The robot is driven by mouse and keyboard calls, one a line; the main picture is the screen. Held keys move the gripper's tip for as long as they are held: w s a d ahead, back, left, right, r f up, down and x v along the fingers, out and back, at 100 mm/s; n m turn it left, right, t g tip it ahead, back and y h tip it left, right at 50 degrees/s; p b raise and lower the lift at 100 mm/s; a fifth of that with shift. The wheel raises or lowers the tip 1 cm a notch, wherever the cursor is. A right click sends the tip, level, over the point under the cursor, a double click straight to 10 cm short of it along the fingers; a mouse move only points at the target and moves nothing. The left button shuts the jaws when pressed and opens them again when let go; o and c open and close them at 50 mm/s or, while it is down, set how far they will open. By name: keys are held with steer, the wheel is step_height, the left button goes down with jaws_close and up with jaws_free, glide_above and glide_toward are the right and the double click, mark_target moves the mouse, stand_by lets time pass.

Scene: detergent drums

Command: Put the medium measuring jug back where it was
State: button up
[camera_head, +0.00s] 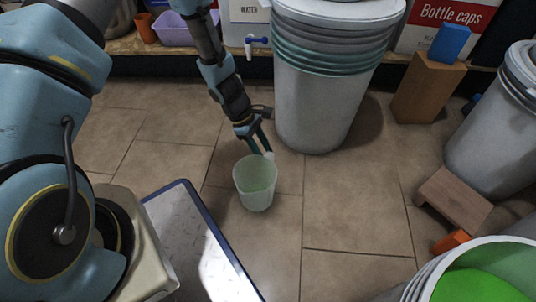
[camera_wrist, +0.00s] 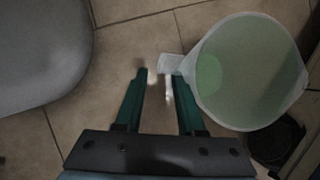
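A translucent pale measuring jug (camera_head: 256,190) with a greenish inside appears to stand upright on the tiled floor in the head view. In the wrist view the jug (camera_wrist: 255,75) fills the upper right, and its pale handle (camera_wrist: 171,63) points left toward the fingertips. My gripper (camera_head: 262,143) reaches down from above at the jug's far side. In the wrist view my gripper (camera_wrist: 161,78) has its two green fingers apart, with the handle just beyond the right fingertip. I cannot tell whether finger and handle touch. No other measuring jug is clearly visible.
A large grey drum (camera_head: 325,90) stands behind and right of the gripper. A wooden block (camera_head: 427,88) and a small wooden stool (camera_head: 454,199) are to the right. An open drum with green contents (camera_head: 480,285) is at bottom right. Floor around the jug is clear.

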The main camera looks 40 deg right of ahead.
steer(key=w+a+r+m+t+p, duration=0.1)
steer(key=w+a+r+p, duration=0.1)
steer(key=w+a+r, duration=0.55)
steer(key=w+a+r+m+t+p, duration=0.1)
steer(key=w+a+r, duration=0.25)
steer(key=r, duration=0.65)
steer(key=a+r+m+t+y, duration=0.1)
steer(key=a+r+m+t, duration=0.1)
steer(key=a+r, duration=0.6)
steer(key=a+r+m+t+y, duration=0.1)
steer(key=a+r+m+t, duration=0.1)
steer(key=a+r, duration=0.7)
steer(key=a, duration=0.8)
steer(key=shift+s+r+m, duration=0.2)
steer(key=shift+r+m, duration=0.05)
steer(key=shift+m, duration=0.15)
steer(key=shift+r, duration=0.1)
step_height(320, 180, up, 46)
steer(key=p, duration=4.6)
